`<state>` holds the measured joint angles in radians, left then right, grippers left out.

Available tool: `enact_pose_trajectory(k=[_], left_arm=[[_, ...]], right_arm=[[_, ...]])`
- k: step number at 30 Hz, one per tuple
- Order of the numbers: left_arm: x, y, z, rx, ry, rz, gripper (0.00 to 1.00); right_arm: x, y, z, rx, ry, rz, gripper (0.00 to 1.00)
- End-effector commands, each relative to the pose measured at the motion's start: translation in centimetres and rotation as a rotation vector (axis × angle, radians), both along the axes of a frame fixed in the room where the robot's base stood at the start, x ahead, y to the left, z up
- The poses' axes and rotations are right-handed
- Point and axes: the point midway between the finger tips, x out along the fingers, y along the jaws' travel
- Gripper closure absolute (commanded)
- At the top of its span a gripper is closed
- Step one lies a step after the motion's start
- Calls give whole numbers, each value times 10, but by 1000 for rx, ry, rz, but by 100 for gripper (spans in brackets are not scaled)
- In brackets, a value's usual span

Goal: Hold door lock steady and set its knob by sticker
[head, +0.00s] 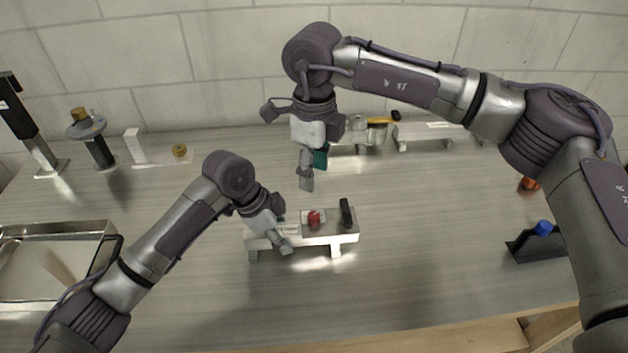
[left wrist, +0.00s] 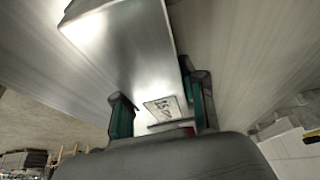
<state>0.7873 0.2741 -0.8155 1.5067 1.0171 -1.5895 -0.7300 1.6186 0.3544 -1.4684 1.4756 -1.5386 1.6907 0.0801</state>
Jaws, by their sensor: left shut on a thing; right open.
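The door lock (head: 330,238) is a pale block on short legs near the middle of the bench. A red knob (head: 314,217) and a black upright handle (head: 346,212) stand on its top. A small white sticker (head: 288,229) lies near its left end; in the left wrist view the sticker (left wrist: 165,107) bears dark marks I cannot read surely. My left gripper (head: 279,238) is shut on the lock's left end, its green-padded fingers (left wrist: 160,115) on either side of it. My right gripper (head: 313,170) is open and empty, pointing down behind and above the knob, apart from it.
A metal tray (head: 60,228) is at the left. Other fixtures stand along the back wall, among them a pale bench-like block (head: 425,133) and a grey-topped stand (head: 88,127). A dark holder with a blue knob (head: 543,228) is at the right. The bench in front of the lock is clear.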

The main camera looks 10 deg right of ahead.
Motion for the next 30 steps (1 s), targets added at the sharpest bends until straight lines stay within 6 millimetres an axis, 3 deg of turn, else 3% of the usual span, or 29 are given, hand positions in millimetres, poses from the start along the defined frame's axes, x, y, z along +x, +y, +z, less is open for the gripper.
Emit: enact_pose_trajectory(k=[11, 12, 17, 26, 30], left_arm=[[1, 1, 0, 1, -1, 2, 100], [1, 1, 0, 1, -1, 2, 54], [1, 0, 0, 1, -1, 1, 30], [0, 1, 1, 0, -1, 0, 30], [1, 6, 13, 1, -3, 1, 30]], right_arm=[[0, 0, 2, 0, 0, 0, 49], [0, 0, 2, 0, 0, 0, 49], [0, 0, 2, 0, 0, 0, 49], [0, 0, 2, 0, 0, 0, 49], [0, 0, 1, 0, 0, 0, 49]])
